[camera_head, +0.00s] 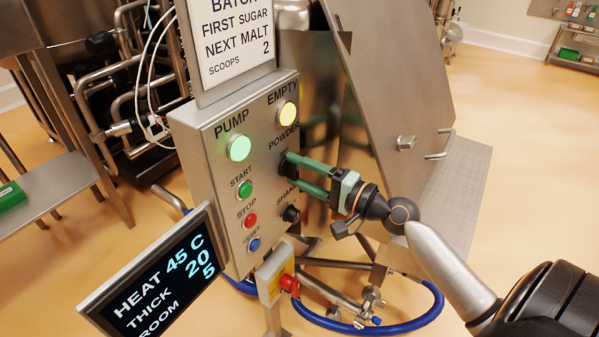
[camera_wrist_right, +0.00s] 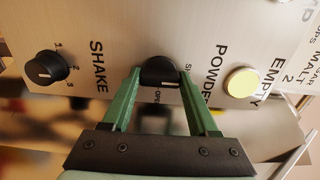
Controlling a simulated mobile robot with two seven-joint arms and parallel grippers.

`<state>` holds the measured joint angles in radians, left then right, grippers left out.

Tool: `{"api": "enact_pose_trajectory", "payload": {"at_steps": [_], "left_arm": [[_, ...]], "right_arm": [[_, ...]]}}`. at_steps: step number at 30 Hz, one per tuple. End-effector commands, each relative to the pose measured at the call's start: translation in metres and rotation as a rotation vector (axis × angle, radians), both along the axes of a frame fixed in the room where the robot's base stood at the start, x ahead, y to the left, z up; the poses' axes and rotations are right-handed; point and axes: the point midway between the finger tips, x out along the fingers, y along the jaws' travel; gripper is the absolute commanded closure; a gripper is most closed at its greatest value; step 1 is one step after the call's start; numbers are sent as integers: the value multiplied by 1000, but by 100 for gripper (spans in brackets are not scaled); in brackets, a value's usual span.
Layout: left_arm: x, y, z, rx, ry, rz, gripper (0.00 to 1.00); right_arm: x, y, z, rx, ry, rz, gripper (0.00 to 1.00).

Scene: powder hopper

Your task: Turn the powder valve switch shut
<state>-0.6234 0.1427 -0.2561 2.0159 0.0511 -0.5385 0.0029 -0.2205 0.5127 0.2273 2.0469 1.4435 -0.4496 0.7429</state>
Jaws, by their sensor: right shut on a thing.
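The powder valve switch is a round black knob (camera_wrist_right: 160,72) under the POWDER label on the steel control panel (camera_head: 212,150). My right gripper (camera_head: 290,168) has its two green fingers at the knob, and in the head view they largely hide it. In the right wrist view the fingers (camera_wrist_right: 160,82) stand on either side of the knob, shut on it. A white mark shows on the knob's near edge. The position lettering beside it is partly covered, so I cannot tell exactly which position it points to. My left gripper is not in view.
A black SHAKE knob (camera_head: 291,214) sits below the fingers, and a lit yellow EMPTY lamp (camera_head: 287,114) above. Left are the green PUMP lamp (camera_head: 240,148) and coloured buttons. A red switch (camera_head: 289,284) on a yellow box, a display (camera_head: 160,280) and a blue hose (camera_head: 400,322) are lower.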

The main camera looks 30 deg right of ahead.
Motion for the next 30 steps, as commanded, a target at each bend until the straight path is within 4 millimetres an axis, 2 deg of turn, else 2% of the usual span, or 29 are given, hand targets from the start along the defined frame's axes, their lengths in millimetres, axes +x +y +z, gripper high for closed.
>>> {"api": "enact_pose_trajectory", "payload": {"at_steps": [7, 8, 15, 24, 30], "left_arm": [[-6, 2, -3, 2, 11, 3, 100], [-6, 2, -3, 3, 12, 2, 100], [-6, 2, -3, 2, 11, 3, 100], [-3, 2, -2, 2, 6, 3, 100], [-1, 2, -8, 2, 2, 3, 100]], "right_arm": [[0, 0, -1, -4, 1, 1, 96], [0, 0, -1, -4, 1, 1, 38], [0, 0, 0, -1, 1, 1, 11], [-2, -1, -1, 0, 1, 0, 10], [-18, -8, -3, 0, 2, -1, 10]]}}
